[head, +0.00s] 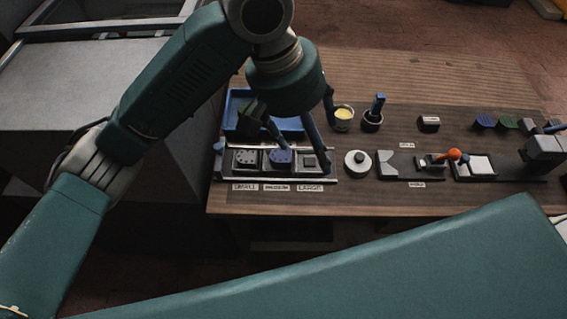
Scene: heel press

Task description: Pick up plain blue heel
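A blue heel (281,158) sits in the middle compartment of a labelled three-part tray (332,179). Its outline is small, and I cannot tell whether its surface is plain. My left gripper (301,152) reaches down over the tray from above, with its fingers spread apart. One finger comes down close behind the blue heel and the other toward the right compartment. I cannot tell whether either touches anything. Another small blue piece (482,121) lies at the back right of the table. My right gripper is out of view.
A blue bin (238,97) stands behind the tray, partly hidden by my gripper. A cup with yellow contents (343,114), a brush pot (372,118), a round white-topped item (357,163) and an orange-knobbed device (453,155) stand to the right.

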